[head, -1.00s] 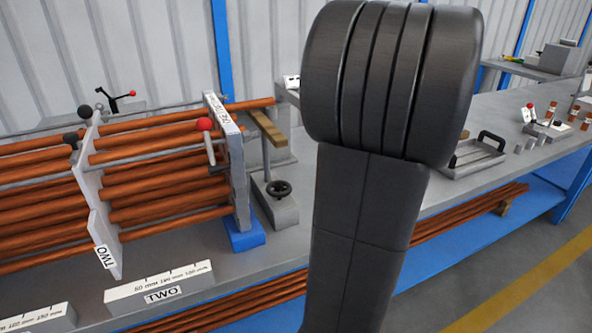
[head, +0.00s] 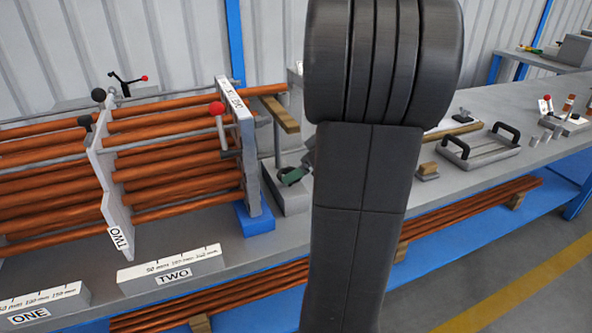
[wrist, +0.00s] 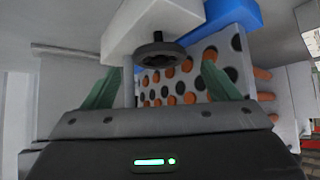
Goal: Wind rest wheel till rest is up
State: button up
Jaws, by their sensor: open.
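The rest is a wooden bar (head: 281,114) on a thin post (head: 277,147) rising from a grey base block (head: 291,201). The dark rest wheel shows in the wrist view (wrist: 158,50), on the grey block (wrist: 150,18). In the head view the wheel is mostly covered by a green finger of my gripper. My gripper (wrist: 160,84) is open, with its two green fingers apart and the wheel lying ahead between them. I see nothing held. I cannot tell whether a finger touches the wheel. The bar sits beside the copper tube ends, close to the upper tubes.
The tube bundle with its white end plate (head: 237,140) stands left of the rest, on a blue block (head: 254,217). A red-knobbed lever (head: 217,110) is on its near side. A handled tray (head: 480,148) lies to the right. My dark arm hides the bench middle.

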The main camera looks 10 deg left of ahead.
jog(key=shift+x, duration=1.1)
jog(key=c, duration=1)
jog(key=shift+o, duration=0.2)
